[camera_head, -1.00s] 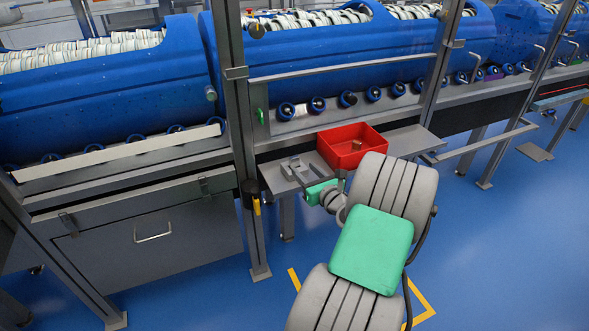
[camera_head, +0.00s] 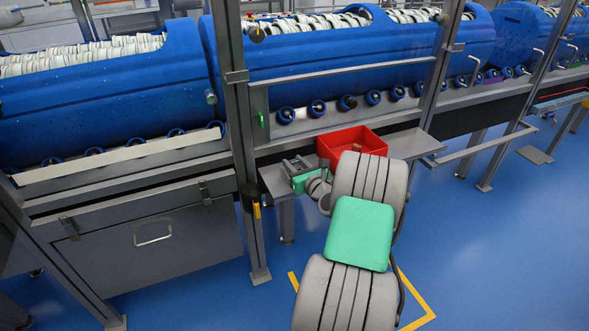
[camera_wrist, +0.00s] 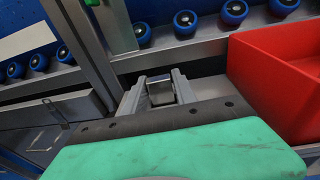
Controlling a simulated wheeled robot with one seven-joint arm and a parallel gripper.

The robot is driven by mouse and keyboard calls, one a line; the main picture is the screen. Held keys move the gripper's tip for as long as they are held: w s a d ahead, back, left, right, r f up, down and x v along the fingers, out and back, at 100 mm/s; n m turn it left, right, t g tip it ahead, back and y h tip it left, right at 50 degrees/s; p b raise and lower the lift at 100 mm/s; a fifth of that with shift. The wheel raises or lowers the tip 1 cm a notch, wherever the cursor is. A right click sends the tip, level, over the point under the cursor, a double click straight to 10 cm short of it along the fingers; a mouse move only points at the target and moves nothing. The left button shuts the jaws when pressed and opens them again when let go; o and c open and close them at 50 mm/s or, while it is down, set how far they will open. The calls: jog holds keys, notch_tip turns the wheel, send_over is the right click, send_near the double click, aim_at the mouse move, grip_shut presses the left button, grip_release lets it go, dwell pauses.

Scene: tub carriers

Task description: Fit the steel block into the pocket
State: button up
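My gripper (camera_head: 297,165) is over the left part of the narrow grey ledge, left of the red bin. In the wrist view my gripper's two grey fingers (camera_wrist: 160,90) stand apart, with a small grey block between them, apparently the steel block (camera_wrist: 161,97). The fingers seem to close on its sides, and its lower part is hidden. In the head view the block is too small to make out. I cannot pick out the pocket; the fingers and green wrist cover part of the ledge.
The red bin (camera_head: 327,146) stands on the ledge (camera_head: 407,143), close right of my gripper, with a small brownish thing inside. A metal post (camera_head: 240,130) rises to the left. Blue machines with rollers line the back. The ledge is bare right of the bin.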

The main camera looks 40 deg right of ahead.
aim_at(294, 160)
grip_shut()
jog(key=shift+r+p, duration=2.05)
jog(key=shift+p, duration=0.05)
